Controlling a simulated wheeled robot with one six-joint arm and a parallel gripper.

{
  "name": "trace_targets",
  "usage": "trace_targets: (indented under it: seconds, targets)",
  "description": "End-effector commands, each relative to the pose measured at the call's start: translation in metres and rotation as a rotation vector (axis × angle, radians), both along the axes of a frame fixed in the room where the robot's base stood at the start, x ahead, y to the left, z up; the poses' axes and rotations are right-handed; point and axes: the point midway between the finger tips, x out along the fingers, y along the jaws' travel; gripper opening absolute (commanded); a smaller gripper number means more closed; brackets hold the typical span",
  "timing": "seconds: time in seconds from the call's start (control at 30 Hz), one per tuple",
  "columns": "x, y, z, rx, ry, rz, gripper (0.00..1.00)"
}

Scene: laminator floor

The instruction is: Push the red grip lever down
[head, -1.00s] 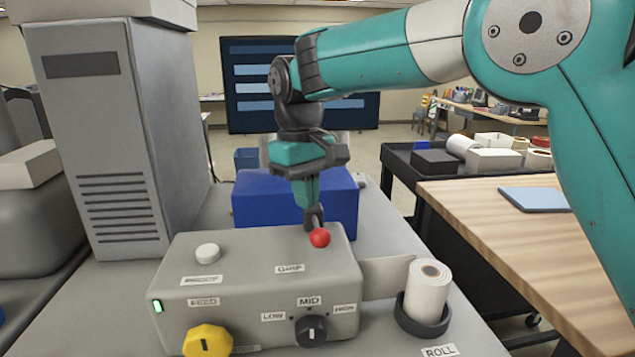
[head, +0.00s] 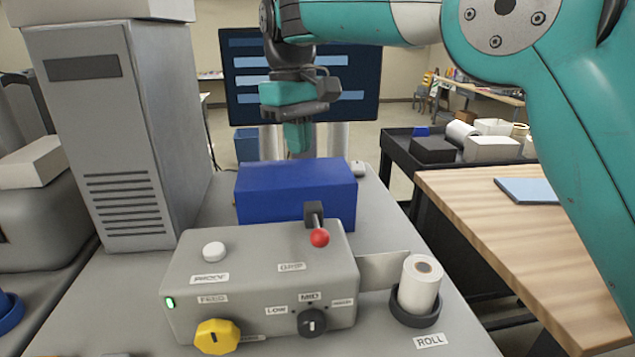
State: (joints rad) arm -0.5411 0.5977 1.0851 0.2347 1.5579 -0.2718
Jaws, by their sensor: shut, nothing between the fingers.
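The grip lever (head: 319,237) has a red ball on a short dark arm. The arm comes from a dark bracket at the back edge of the grey control box, above the GRIP label (head: 291,267). The ball hangs low, toward the front, close to the box's top. My gripper (head: 298,150) is shut and empty. It points down above or behind the blue block, apart from the lever, up and to its left in the picture.
The grey control box (head: 215,268) carries a white button (head: 214,252), a yellow knob (head: 217,337) and a black selector (head: 312,322). A blue block (head: 290,190) stands behind it. A white roll (head: 419,285) is at right, a tall grey cabinet (head: 150,150) at left.

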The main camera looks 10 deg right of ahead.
Motion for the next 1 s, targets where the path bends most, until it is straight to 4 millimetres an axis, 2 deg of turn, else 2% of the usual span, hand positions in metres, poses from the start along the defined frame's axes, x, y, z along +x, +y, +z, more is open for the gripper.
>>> trace_targets:
  seconds: [0.03, 0.1, 0.4, 0.6, 1.0]
  targets:
    - [0.001, 0.001, 0.018, -0.001, 0.001, 0.000, 0.00]
    - [0.002, 0.001, 0.030, 0.000, 0.000, 0.001, 0.00]
    - [0.005, 0.003, 0.069, 0.001, 0.001, 0.001, 0.00]
    - [0.006, 0.004, 0.078, 0.002, 0.000, 0.001, 0.00]
    - [0.006, 0.004, 0.078, 0.003, 0.001, 0.000, 0.00]
